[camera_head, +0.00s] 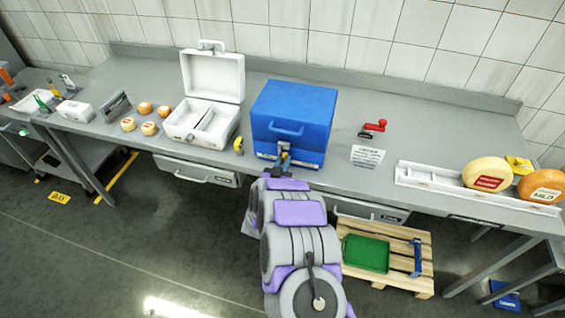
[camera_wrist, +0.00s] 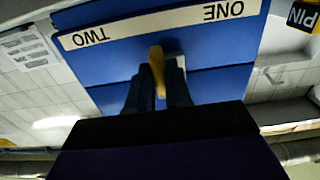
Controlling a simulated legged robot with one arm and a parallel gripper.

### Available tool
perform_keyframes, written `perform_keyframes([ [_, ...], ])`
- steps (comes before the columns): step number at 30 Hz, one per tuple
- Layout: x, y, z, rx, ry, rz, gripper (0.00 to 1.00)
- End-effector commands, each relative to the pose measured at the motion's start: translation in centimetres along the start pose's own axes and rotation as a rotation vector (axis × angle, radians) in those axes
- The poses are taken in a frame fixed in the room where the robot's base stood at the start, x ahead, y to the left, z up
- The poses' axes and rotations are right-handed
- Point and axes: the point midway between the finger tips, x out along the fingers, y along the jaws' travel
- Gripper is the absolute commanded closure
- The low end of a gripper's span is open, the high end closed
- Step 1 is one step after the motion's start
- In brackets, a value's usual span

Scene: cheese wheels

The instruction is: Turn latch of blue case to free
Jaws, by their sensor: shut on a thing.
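The blue case (camera_head: 293,108) stands shut on the grey worktop, with a blue handle on its front. In the wrist view, which is upside down, the case front (camera_wrist: 215,82) carries a white strip (camera_wrist: 160,24) reading ONE and TWO. The yellow latch (camera_wrist: 157,66) sits at the middle of the front, with a pale metal piece beside it. It also shows low on the case in the head view (camera_head: 285,155). My gripper (camera_wrist: 159,90) is shut on the latch, its dark fingers on either side. In the head view my arm partly hides the gripper (camera_head: 281,166).
An open white case (camera_head: 213,78) stands left of the blue case. A yellow block (camera_head: 239,146) sits between them, marked PIN in the wrist view (camera_wrist: 303,17). On the right are a red crank (camera_head: 376,126), a white card (camera_head: 367,156) and a white rail (camera_head: 430,176) with cheese wheels.

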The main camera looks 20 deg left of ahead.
Motion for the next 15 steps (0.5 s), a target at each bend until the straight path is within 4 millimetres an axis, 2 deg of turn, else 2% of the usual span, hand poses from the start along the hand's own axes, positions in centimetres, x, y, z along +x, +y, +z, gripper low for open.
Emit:
perform_keyframes([
  [3,0.01,-0.06,-0.03,0.000,0.001,-0.001,1.00],
  [15,0.11,-0.11,-0.08,-0.025,0.002,-0.001,1.00],
])
